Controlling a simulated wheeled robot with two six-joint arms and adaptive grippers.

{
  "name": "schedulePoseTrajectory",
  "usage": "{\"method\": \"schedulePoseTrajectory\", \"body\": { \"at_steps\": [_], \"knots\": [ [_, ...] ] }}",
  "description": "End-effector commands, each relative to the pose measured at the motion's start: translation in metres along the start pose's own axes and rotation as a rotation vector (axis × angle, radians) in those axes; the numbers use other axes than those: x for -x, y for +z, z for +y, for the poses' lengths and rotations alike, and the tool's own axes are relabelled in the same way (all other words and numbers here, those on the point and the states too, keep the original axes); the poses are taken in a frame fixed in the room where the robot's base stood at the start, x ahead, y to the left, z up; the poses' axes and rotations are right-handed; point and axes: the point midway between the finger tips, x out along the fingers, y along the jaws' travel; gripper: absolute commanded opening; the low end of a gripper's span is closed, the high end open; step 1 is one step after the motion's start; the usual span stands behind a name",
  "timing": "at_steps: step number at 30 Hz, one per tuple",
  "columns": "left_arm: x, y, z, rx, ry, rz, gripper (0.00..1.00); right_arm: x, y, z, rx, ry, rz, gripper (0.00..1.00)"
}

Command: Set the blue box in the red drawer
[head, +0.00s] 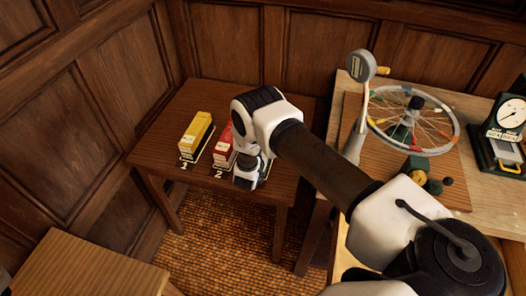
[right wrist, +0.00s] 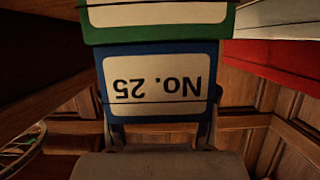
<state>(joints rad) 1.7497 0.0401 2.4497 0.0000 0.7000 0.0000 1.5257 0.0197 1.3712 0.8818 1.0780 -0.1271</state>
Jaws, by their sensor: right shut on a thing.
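The blue box (right wrist: 150,49), with a "No. 25" label upside down, fills the middle of the right wrist view. My right gripper (right wrist: 160,138) is shut on it. In the head view that gripper (head: 248,182) is low over the small table's right part, and my arm hides the blue box there. A red box-like thing (head: 224,143) with a pale label stands on base "2", just left of the gripper. I cannot tell whether it is the red drawer. Red (right wrist: 275,55) also shows at right in the wrist view. My left gripper is not in view.
A yellow box-like thing (head: 197,132) stands on base "1" of the small table (head: 162,128). A green labelled thing (right wrist: 92,35) is just above the blue box in the wrist view. The right-hand table holds a spoked wheel (head: 412,118) and a dial scale (head: 506,125).

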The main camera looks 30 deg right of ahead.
Motion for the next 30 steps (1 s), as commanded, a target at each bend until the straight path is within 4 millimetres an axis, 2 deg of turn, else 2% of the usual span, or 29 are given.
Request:
{"method": "schedulePoseTrajectory", "body": {
  "at_steps": [2,3,4,16,20,25,30],
  "knots": [
    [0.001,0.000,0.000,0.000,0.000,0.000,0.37,0.001,0.000,0.000,0.002,0.000,-0.003,0.11],
    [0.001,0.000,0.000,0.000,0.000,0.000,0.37,0.001,0.001,0.001,0.002,0.000,-0.004,0.71],
    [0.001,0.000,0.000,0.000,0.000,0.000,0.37,0.001,0.001,0.001,0.002,0.000,-0.004,0.81],
    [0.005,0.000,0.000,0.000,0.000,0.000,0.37,0.002,0.003,0.000,0.001,-0.001,-0.003,0.82],
    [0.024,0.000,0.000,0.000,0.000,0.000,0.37,0.028,-0.002,0.000,0.004,-0.002,-0.004,0.82],
    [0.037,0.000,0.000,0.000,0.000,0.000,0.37,0.063,0.003,0.001,0.004,-0.002,-0.005,0.82],
    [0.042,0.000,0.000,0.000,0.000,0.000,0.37,0.078,0.007,0.002,0.003,0.000,-0.003,0.82]
  ]
}}
